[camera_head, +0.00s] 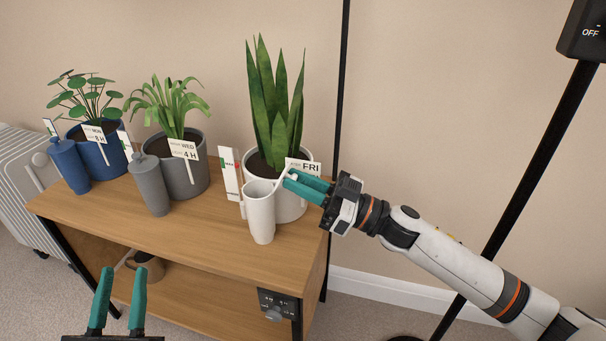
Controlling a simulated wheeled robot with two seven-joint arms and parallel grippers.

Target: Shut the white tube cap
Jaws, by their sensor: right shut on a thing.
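A white tube (261,216) stands upright at the front of the white plant pot (291,207) on the wooden shelf unit. Its top looks open, with the rim showing. The small white cap (292,174) shows only in part at the tip of my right gripper (289,180), up and right of the tube's mouth. The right gripper's teal fingers come from the right and are shut on the cap; they hide most of it. My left gripper (121,272) is open and empty at the lower left, in front of the shelf unit, away from the tube.
A blue pot (108,158) with a blue capped tube (69,168) and a grey pot (190,172) with a grey capped tube (150,186) stand to the left. A label card (229,174) stands beside the white tube. A black pole (342,90) rises behind.

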